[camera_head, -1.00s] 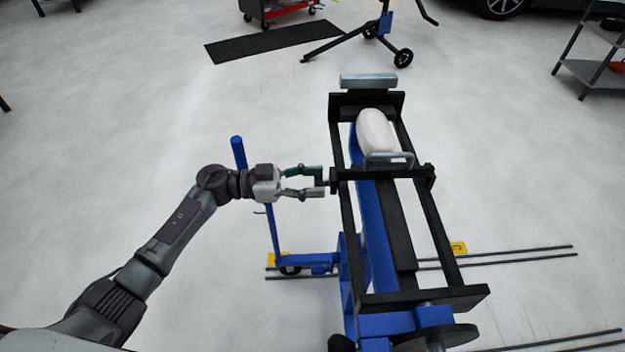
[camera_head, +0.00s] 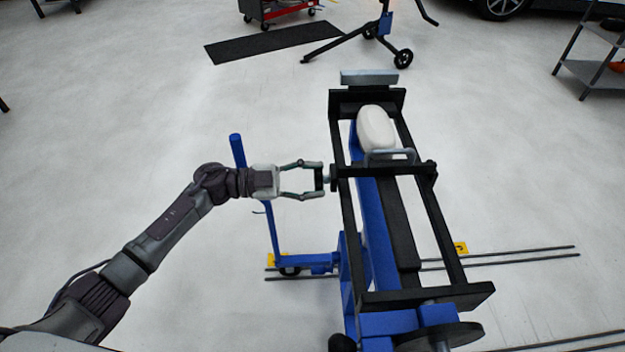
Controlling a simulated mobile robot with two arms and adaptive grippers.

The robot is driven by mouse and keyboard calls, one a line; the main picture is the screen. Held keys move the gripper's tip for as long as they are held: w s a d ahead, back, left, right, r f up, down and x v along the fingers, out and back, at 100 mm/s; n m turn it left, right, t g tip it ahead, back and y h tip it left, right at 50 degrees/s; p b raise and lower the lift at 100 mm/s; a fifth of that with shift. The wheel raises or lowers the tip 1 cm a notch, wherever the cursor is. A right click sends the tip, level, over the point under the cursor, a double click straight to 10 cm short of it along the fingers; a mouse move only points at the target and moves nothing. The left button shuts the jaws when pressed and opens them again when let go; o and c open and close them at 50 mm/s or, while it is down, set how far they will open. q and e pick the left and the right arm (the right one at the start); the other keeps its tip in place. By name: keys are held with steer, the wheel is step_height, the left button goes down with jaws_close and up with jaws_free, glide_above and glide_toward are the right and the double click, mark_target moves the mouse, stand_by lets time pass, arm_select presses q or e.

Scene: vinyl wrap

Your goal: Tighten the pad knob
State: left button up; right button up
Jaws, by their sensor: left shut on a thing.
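The pad knob (camera_head: 319,179) is a small black knob on the left side of the black frame (camera_head: 347,225), at the end of a crossbar (camera_head: 385,170). My left gripper (camera_head: 318,180) comes in from the left and is shut on the knob, its two fingers above and below it. My right gripper is not in view.
A blue stand (camera_head: 318,262) with a blue upright post (camera_head: 237,150) is beside my left arm. Dark rails (camera_head: 510,256) lie on the floor at right. A black mat (camera_head: 270,42), a red cart (camera_head: 280,8) and a grey shelf (camera_head: 590,72) stand farther back.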

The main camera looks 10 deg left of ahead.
arm_select(q)
steer(key=shift+m, duration=0.3)
steer(key=o, duration=1.2)
steer(key=shift+c, duration=0.2)
steer(key=s+a, duration=0.2)
steer(key=a, duration=1)
steer(key=shift+s, duration=0.2)
